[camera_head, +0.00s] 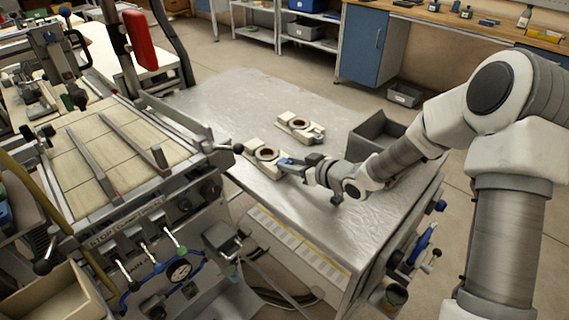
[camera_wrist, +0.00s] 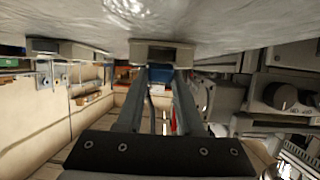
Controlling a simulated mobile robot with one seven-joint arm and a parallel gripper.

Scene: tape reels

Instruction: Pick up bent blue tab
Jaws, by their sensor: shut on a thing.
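The bent blue tab (camera_head: 286,161) is at the right end of the nearer cream reel block (camera_head: 258,166), on the metal table. It also shows in the wrist view as a blue patch (camera_wrist: 160,72) between my fingertips. My gripper (camera_head: 297,165) reaches in from the right, low over the table, and is shut on the tab. In the wrist view both fingers (camera_wrist: 160,80) close in on it, with the block's edge (camera_wrist: 172,55) just beyond. The fingers hide part of the tab. I cannot tell whether the tab is clear of the block.
A second cream reel block (camera_head: 300,134) lies farther back on the metal table (camera_head: 225,98). A grey open bin (camera_head: 361,149) stands behind my forearm. A machine with a tiled bed (camera_head: 85,150) borders the table at left. The table's back left is clear.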

